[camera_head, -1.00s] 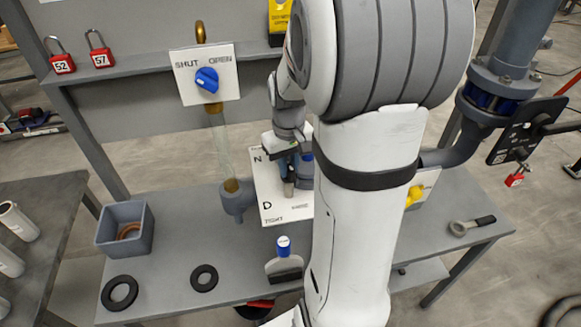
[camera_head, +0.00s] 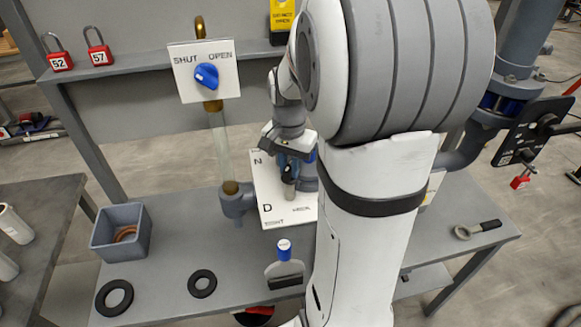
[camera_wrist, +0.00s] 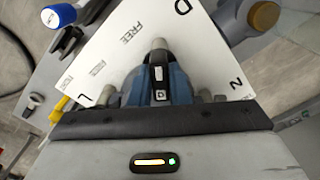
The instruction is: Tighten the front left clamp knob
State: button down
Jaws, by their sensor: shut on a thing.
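A white plate (camera_head: 268,205) on the bench bears black letters and words around a grey clamp knob or lever (camera_head: 290,191). The wrist view shows the plate (camera_wrist: 112,55) with "FREE", "D" and "N". My gripper (camera_head: 290,170) is over the plate, pointing down, and is shut on the grey knob. In the wrist view, the blue-and-dark fingers of my gripper (camera_wrist: 158,84) close around the knob, whose grey tip (camera_wrist: 159,45) sticks out beyond them. Most of the knob is hidden by the fingers, and my arm covers the plate's right side in the head view.
A SHUT/OPEN panel with a blue knob (camera_head: 206,75) stands behind left, above a clear tube.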

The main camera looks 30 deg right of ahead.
aim_at(290, 165)
jog(key=shift+d+r+m, duration=0.1)
jog(key=shift+m, duration=0.7)
jog(key=c, duration=1.4)
grip_release()
jog(key=shift+o, duration=0.2)
notch_tip(290, 165, up, 8)
jog(key=shift+f+b, duration=0.1)
jog(key=shift+b, duration=0.4)
